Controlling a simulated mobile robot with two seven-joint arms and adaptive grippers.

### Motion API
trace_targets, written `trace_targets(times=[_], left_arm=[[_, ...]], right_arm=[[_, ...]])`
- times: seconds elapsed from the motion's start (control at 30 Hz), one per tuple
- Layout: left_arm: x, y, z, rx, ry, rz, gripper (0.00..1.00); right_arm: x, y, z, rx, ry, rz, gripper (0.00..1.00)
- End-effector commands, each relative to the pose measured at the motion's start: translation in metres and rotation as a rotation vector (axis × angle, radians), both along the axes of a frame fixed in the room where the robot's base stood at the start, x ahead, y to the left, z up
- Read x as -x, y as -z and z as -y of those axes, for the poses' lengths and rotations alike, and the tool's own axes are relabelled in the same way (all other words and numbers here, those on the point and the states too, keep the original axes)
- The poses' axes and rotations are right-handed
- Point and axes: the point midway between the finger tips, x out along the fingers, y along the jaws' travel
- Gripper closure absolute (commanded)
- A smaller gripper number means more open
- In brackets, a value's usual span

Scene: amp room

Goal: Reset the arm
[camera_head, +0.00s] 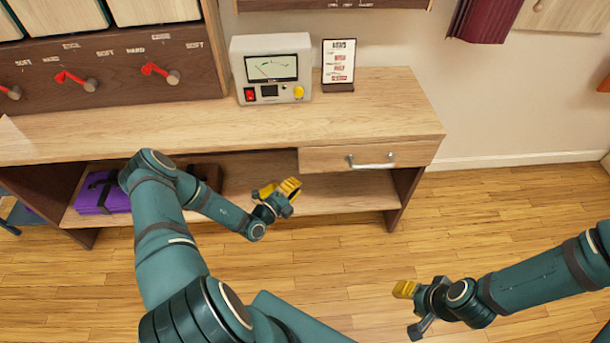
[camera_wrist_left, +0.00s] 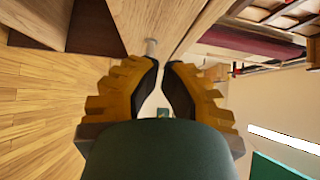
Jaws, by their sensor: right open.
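My left gripper (camera_head: 283,191), with yellow ridged fingers, hangs in front of the bench's lower shelf, below and left of the drawer. In the left wrist view its fingers (camera_wrist_left: 161,64) lean together with tips close and a narrow gap between them. No object shows between them, and I cannot tell whether it is fully shut. My right gripper (camera_head: 410,310) is over the wooden floor at the lower right, away from the bench. Its fingers are spread and empty.
The wooden bench (camera_head: 385,110) carries a meter box (camera_head: 272,43) and a small sign (camera_head: 338,62). Its drawer (camera_head: 330,157) is closed. Purple folded items (camera_head: 100,195) lie on the lower shelf. Red-handled levers (camera_head: 75,80) are at upper left. The floor (camera_head: 500,215) at right is clear.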

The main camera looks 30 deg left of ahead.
Motion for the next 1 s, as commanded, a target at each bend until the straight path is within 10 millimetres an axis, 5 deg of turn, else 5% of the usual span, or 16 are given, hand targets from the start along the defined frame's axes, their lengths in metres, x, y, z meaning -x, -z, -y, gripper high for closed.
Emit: trace_targets(times=[0.43, 0.53, 0.67, 0.77, 0.9, 1.0], left_arm=[[0.019, 0.0, -0.003, -0.002, 0.003, 0.0, 1.0], [0.019, -0.002, 0.01, -0.027, 0.053, -0.002, 1.0], [0.023, -0.01, 0.062, -0.145, 0.266, 0.004, 1.0], [0.043, -0.018, 0.124, -0.32, 0.546, 0.036, 1.0], [0.1, -0.022, 0.199, -0.663, 1.015, 0.171, 1.0], [0.147, -0.02, 0.226, -0.933, 1.332, 0.341, 1.0]], right_arm=[[0.001, -0.002, 0.0, 0.0, 0.0, -0.002, 0.53], [0.001, -0.002, 0.0, 0.0, 0.0, -0.002, 0.53], [0.001, -0.002, 0.0, 0.0, 0.0, -0.002, 0.53], [0.001, -0.002, 0.0, 0.0, 0.0, -0.002, 0.53], [0.001, -0.003, 0.0, 0.0, 0.0, -0.002, 0.53], [0.001, -0.002, 0.0, 0.0, 0.0, -0.002, 0.53]])
